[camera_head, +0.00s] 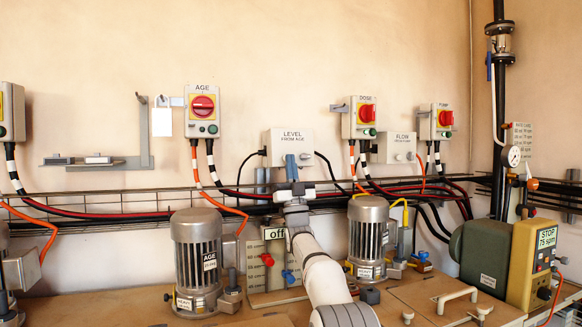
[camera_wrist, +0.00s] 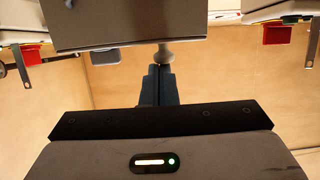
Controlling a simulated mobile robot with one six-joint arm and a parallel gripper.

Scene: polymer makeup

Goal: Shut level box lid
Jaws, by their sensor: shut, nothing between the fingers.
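The level box (camera_head: 273,146) is a pale grey wall box with "LEVEL FROM AGE" on its front, at the middle of the head view. Cables enter it from both sides. My gripper (camera_head: 291,160) is at its lower front edge and hides part of it. In the wrist view a grey box face (camera_wrist: 130,25) fills the top centre, with a round grey fitting (camera_wrist: 165,56) at its edge. My gripper (camera_wrist: 159,70) has its dark fingers together, empty, close to that fitting. I cannot tell whether they touch, or how far the lid stands open.
The AGE switch box (camera_head: 203,112) is to the left; the DOSE box (camera_head: 359,118) and FLOW box (camera_head: 397,148) are to the right. A wire cable tray (camera_head: 120,201) with cables runs below. Motors, including the AGE motor (camera_head: 197,258), stand on the bench. The wall above is clear.

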